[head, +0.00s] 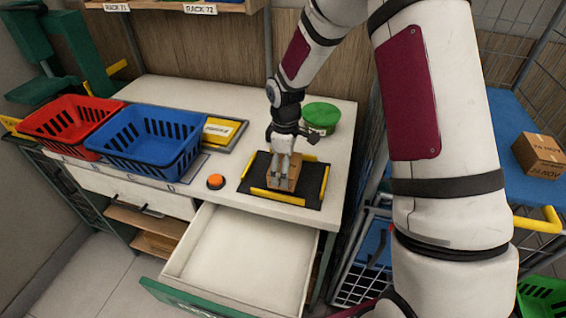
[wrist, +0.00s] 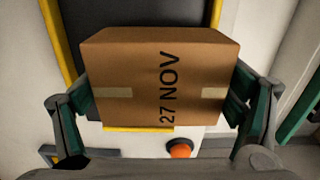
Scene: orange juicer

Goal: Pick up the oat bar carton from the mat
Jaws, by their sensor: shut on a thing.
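The oat bar carton (wrist: 185,90) is a brown cardboard box with tape and the print "27 NOV", seen large in the wrist view. In the head view the carton (head: 287,182) is at the black mat (head: 312,193) with yellow edge strips, partly hidden by my gripper (head: 286,172). My gripper's two green-padded fingers (wrist: 160,106) press on the carton's left and right sides, and it is shut on the carton. I cannot tell whether the carton touches the mat or is slightly above it.
An orange button (head: 215,181) and a green round tub (head: 321,116) are near the mat. Blue (head: 148,144) and red (head: 66,122) baskets stand at the left. An open empty drawer (head: 245,255) juts out below. Another carton (head: 540,154) lies on the blue surface at right.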

